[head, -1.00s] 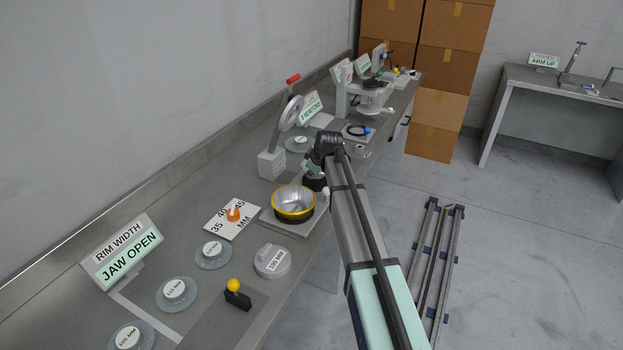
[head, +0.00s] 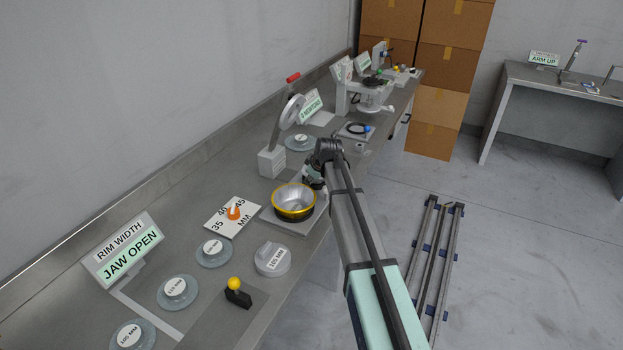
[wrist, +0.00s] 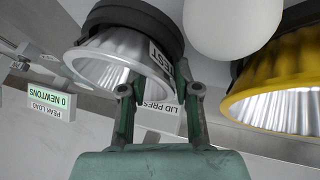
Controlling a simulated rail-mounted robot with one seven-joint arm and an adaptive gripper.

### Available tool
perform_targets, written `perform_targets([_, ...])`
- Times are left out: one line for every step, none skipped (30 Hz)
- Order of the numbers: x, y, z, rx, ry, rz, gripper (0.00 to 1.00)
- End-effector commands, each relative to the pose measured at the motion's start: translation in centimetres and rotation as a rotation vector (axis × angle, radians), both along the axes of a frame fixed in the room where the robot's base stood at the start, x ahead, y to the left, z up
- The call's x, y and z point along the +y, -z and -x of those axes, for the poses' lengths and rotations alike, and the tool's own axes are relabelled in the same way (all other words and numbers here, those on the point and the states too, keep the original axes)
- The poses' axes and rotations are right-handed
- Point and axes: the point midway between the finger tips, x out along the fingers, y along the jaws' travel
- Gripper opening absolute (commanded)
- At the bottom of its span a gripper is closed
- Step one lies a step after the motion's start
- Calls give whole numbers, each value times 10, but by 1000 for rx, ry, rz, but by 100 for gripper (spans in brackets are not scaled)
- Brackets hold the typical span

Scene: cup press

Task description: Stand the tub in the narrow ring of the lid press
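The lid press has a grey block (head: 271,163) with a red-tipped lever. In front of it a wide yellow-rimmed ring (head: 293,202) stands on a flat base plate (head: 283,226). The yellow ring also shows at the right of the wrist view (wrist: 280,85). Left of it there, a ribbed silver ring (wrist: 102,65) has a black band.

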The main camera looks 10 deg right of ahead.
Motion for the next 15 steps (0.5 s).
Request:
perform_targets([0, -3, 0, 0, 0, 0, 31])
perform_targets([0, -4, 1, -1, 0, 1, 31])
perform_targets([-1, -6, 3, -1, 0, 0, 31])
perform_targets([-1, -8, 4, -2, 1, 0, 31])
perform_targets([-2, -11, 6, -2, 1, 0, 31])
perform_targets([-3, -15, 9, -2, 1, 0, 31])
perform_targets([-4, -19, 12, -2, 1, 0, 31])
perform_targets([-5, -23, 15, -3, 0, 0, 31])
perform_targets([-6, -29, 19, -4, 1, 0, 31])
perform_targets([-7, -34, 21, -4, 1, 0, 31])
perform_targets([-8, -40, 24, -4, 1, 0, 31])
perform_targets([-9, -46, 29, -4, 1, 0, 31])
perform_targets([-10, -51, 32, -4, 1, 0, 31])
perform_targets([-11, -56, 35, -3, 1, 1, 31])
perform_targets([-12, -63, 38, -4, 1, 0, 31])
